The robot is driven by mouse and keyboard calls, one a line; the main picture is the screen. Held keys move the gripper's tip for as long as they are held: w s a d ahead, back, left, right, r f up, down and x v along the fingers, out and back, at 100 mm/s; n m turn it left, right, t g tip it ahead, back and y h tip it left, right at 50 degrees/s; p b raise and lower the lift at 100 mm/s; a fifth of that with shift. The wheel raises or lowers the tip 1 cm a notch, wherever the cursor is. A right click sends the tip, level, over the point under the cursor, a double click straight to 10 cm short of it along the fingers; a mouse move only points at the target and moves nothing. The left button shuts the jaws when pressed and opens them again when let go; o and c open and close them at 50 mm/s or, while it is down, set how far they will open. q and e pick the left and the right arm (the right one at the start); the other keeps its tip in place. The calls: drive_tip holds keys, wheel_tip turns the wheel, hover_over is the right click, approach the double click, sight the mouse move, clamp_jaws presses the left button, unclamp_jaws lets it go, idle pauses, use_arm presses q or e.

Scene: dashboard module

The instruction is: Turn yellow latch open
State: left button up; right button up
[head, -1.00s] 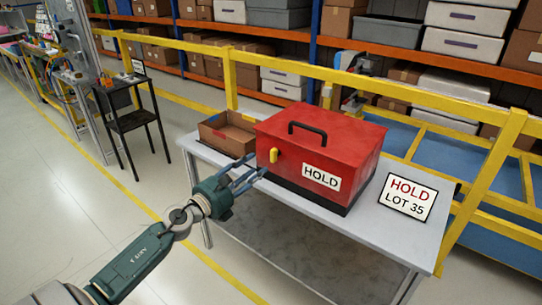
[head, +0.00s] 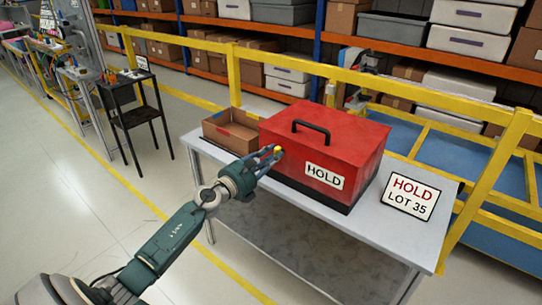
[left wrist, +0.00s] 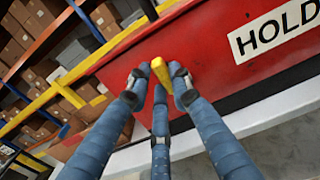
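The red box (head: 335,145) stands on a grey table with its lid down and a black handle on top. The yellow latch (head: 278,149) is on its front face near the left end. In the left wrist view the latch (left wrist: 161,72) stands roughly upright, slightly tilted. My left gripper (head: 271,155) is at the latch. Its blue fingers (left wrist: 159,82) lie on both sides of the latch, with a third finger below it. The fingertips are very close to the latch; whether they touch it I cannot tell. My right gripper is not in view.
An open cardboard box (head: 230,130) stands left of the red box. A "HOLD LOT 35" sign (head: 410,196) lies at the table's (head: 300,207) right end. A yellow rail (head: 400,92) runs behind. The floor on the left is clear up to a black stand (head: 135,110).

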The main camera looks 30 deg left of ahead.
use_arm(q)
clamp_jaws()
drive_tip(key=shift+f+n+p, duration=0.15)
drive_tip(key=shift+n+p, duration=0.55)
drive_tip(key=shift+n, duration=2.3)
drive_tip(key=shift+f+n+p, duration=0.2)
drive_tip(key=shift+n+p, duration=0.45)
drive_tip(key=shift+n, duration=2.35)
drive_tip(key=shift+f+n+p, duration=0.15)
drive_tip(key=shift+n+p, duration=0.55)
drive_tip(key=shift+n, duration=2.3)
